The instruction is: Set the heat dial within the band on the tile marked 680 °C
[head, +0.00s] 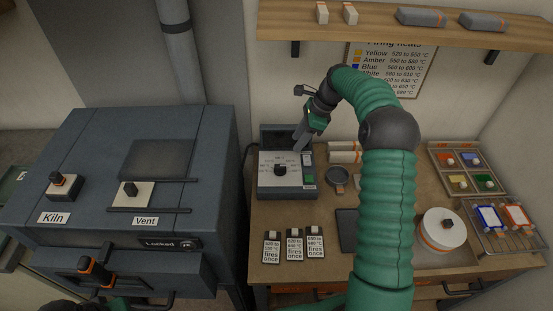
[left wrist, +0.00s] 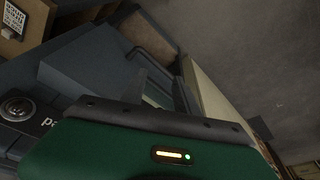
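The control box (head: 268,193) stands at the back left of the bench, with a pale dial face and a small dark dial knob (head: 279,170) at its middle. Its scale figures are too small to read. My right gripper (head: 301,143) hangs above the box's back right part, apart from the knob; its finger gap is not clear. Three tags, left (head: 271,247), middle (head: 294,245) and right (head: 315,243), lie in front of the box. They carry temperature ranges and "fires once"; I cannot pick out 680 surely. Only part of my left arm shows, at the bottom left; its fingers are not distinguishable.
The kiln (head: 75,140) with Kiln and Vent knobs stands left of the bench. A firing-heats chart (head: 415,70) hangs under the shelf (head: 400,27), partly behind my right arm. A white round turntable (head: 443,230), a color tray (head: 440,155) and a rack (head: 485,240) fill the right side.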

